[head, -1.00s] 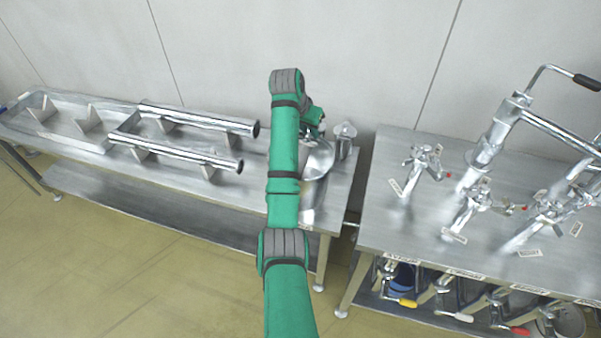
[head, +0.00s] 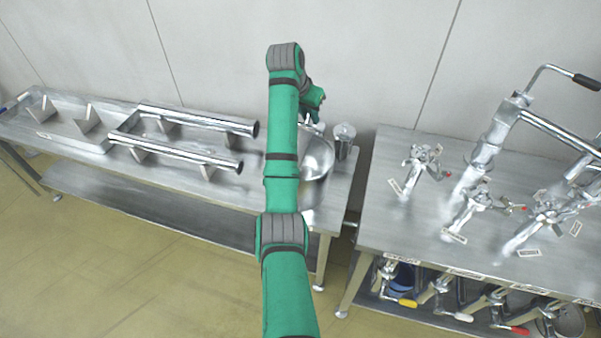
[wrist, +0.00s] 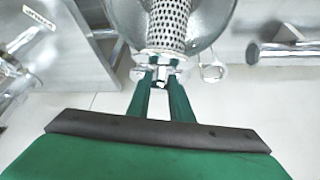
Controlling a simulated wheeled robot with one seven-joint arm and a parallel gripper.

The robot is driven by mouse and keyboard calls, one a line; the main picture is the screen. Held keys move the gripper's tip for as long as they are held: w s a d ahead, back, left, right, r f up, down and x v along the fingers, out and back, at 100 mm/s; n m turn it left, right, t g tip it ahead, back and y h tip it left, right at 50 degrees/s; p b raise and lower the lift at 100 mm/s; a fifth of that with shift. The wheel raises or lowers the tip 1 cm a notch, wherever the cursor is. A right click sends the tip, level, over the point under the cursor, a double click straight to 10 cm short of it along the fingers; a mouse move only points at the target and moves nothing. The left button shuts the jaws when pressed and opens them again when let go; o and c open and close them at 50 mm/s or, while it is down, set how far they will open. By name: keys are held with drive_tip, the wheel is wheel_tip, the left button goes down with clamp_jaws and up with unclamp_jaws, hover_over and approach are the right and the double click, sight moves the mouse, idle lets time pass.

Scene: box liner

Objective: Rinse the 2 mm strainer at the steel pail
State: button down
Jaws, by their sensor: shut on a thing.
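The steel pail (head: 318,172) stands at the right end of the left bench, partly hidden by my arm in the head view. In the wrist view its round rim and inner wall (wrist: 216,14) show at the top. The strainer (wrist: 168,26) is a perforated steel tube with a collar at its near end. My gripper (wrist: 160,82) is shut on that collar end. The tube extends away from the fingers and overlaps the pail's opening in the wrist view; I cannot tell its depth there. In the head view the gripper is mostly hidden behind my arm.
A small steel canister (head: 343,138) stands right beside the pail. Two steel tubes (head: 195,120) lie on cradles on the left bench (head: 60,150). The right bench (head: 385,215) carries several valve fittings (head: 425,165). A gap separates the benches.

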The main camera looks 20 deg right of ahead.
drive_tip(key=shift+r, duration=4.1)
drive_tip(key=shift+r, duration=0.1)
wheel_tip(320, 180, up, 4)
drive_tip(key=shift+f, duration=0.1)
idle(0.3)
